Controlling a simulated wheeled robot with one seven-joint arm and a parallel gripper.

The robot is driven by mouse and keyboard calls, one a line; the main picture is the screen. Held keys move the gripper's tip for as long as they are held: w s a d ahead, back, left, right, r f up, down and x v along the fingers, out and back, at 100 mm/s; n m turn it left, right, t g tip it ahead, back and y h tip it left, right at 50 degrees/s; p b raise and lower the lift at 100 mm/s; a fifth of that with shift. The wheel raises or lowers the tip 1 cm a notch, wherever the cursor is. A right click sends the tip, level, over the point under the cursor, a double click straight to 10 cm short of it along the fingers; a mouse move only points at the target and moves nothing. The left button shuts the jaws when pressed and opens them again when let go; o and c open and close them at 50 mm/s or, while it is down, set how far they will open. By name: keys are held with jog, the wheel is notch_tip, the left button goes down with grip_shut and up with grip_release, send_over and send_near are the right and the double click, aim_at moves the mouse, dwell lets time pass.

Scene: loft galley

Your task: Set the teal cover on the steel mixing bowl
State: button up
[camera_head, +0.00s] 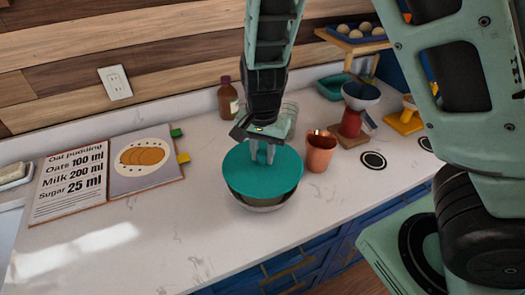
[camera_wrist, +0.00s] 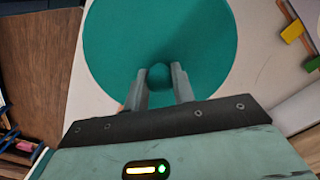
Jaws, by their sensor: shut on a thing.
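The teal cover (camera_head: 253,180) is a flat round disc over the steel mixing bowl (camera_head: 262,204) on the counter. In the wrist view the teal cover (camera_wrist: 205,45) fills the upper middle, and the round knob sits between the fingers of my gripper (camera_wrist: 160,80).
A copper cup (camera_head: 319,152) stands close to the right of the bowl. A brown bottle (camera_head: 227,99) and a clear glass jar (camera_head: 289,108) stand behind. An open recipe book (camera_head: 145,165) lies to the left. The counter (camera_head: 165,235) in front and left is clear.

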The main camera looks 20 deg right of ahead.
aim_at(263, 164)
jog(key=shift+f, duration=0.35)
jog(key=shift+f+b, duration=0.25)
jog(key=shift+b, duration=0.15)
jog(key=shift+f, duration=0.4)
jog(key=shift+f+b, duration=0.25)
jog(key=shift+b, duration=0.1)
jog(key=shift+f+b, duration=0.5)
jog(key=shift+f, duration=0.35)
dwell(1.2)
jog(key=o, duration=1.6)
jog(key=shift+c, duration=0.2)
